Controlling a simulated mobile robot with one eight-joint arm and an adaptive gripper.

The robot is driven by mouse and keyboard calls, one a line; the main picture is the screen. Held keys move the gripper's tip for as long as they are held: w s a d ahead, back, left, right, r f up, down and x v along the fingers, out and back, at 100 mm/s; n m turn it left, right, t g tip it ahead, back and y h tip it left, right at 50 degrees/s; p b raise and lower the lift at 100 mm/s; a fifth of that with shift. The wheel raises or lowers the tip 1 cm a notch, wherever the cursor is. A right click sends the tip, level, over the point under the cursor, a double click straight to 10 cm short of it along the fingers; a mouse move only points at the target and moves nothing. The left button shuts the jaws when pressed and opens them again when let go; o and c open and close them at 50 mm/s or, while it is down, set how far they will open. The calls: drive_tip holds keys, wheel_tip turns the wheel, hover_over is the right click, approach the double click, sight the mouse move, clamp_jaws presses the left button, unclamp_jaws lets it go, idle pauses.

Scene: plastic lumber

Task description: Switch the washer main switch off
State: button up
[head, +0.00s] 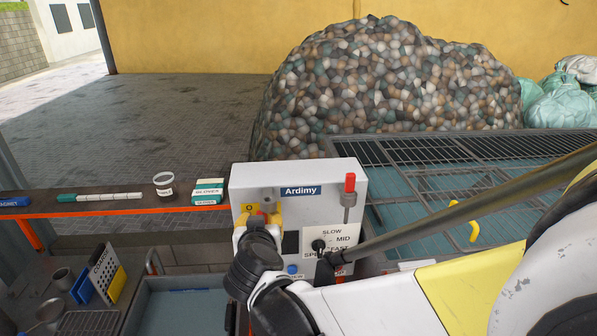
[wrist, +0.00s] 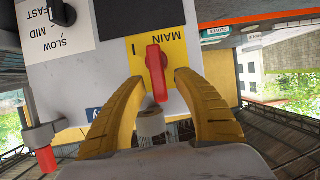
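The white washer control box labelled "Ardimy" (head: 300,173) stands in front of me. In the wrist view, which is turned upside down, the main switch (wrist: 156,72) is a red handle on a yellow plate marked "MAIN" (wrist: 172,45). The handle lies nearly along the vertical of that picture, slightly tilted. My gripper (wrist: 159,80) is open, with one yellow finger on each side of the handle; I cannot tell whether either touches it. In the head view my gripper (head: 259,216) covers most of the switch.
A red-tipped lever (head: 349,184) stands right of the switch. A speed knob (head: 318,245) marked SLOW, MID, FAST sits below it. A shelf (head: 130,203) with a cup (head: 164,183) and small boxes is left. A grated blue basin (head: 440,180) and a flake heap (head: 385,90) lie beyond.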

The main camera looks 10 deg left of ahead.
drive_tip(key=v, duration=1.2)
drive_tip(key=shift+f, duration=0.1)
drive_tip(key=d+f+m+g+h+b, duration=0.1)
drive_tip(key=d+f+g+h+b, duration=0.1)
drive_tip(key=d+f+b, duration=0.75)
drive_tip(key=d+f+m+g+h+b, duration=0.15)
drive_tip(key=d+f+b, duration=0.35)
drive_tip(key=d, duration=0.8)
drive_tip(key=s+d+f+g+b, duration=0.2)
drive_tip(key=s+d+f+b, duration=0.5)
drive_tip(key=f, duration=0.5)
drive_tip(key=s+d, duration=0.2)
drive_tip(key=d, duration=0.1)
drive_tip(key=shift+d+f+b, duration=0.2)
drive_tip(key=shift+d+b, duration=0.2)
drive_tip(key=shift+s+g+y, duration=0.1)
drive_tip(key=shift+g+y, duration=0.15)
